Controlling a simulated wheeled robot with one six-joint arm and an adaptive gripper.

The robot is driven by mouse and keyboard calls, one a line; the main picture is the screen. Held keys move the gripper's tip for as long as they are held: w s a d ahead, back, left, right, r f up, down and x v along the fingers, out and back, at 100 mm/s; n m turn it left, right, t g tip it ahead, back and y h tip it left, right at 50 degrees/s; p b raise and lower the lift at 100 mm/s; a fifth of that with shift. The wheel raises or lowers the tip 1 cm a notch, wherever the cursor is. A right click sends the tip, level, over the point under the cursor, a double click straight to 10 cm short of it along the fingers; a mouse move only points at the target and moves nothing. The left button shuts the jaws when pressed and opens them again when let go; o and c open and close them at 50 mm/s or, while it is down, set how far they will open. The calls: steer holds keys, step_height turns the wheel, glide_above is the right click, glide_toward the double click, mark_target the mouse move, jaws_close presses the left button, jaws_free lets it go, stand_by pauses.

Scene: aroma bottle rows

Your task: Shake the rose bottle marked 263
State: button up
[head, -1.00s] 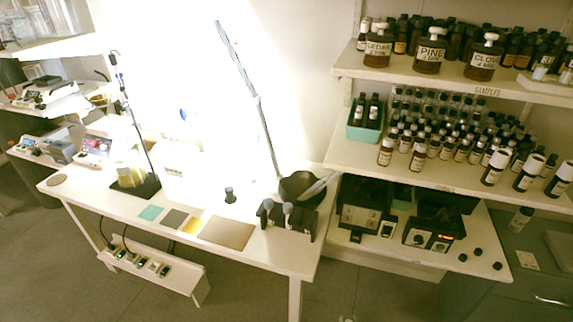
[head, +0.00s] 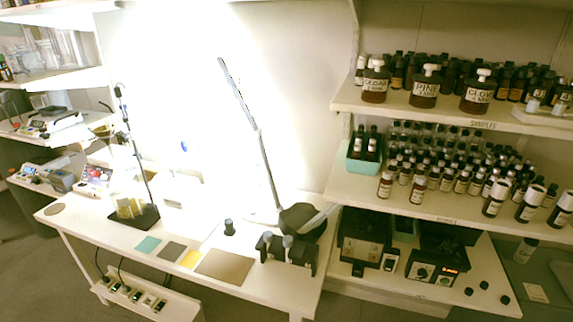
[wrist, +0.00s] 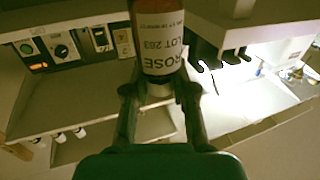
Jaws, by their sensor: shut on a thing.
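The rose bottle (wrist: 158,62) is in the wrist view at top centre, with reddish-brown glass and a white label reading ROSE and a lot number that looks like 263. The lettering is upside down in this view, and so are the surroundings, so the bottle seems roughly upright. My gripper (wrist: 158,92) is shut on its neck and cap end, which the fingers partly hide. The bottle's far end is cut off by the picture edge. Neither my gripper nor this bottle can be made out in the head view.
A white table (head: 110,232) carries coloured mats and a dark bottle rack (head: 287,254). A shelf (head: 345,187) at right holds many small bottles, with large jars above. Black devices (head: 432,266) with knobs stand below. The wrist view shows a device panel (wrist: 60,48) at upper left.

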jaws_close()
step_height(320, 180, up, 6)
steer(key=shift+r, duration=0.15)
steer(key=shift+f, duration=3.25)
steer(key=shift+r, duration=0.1)
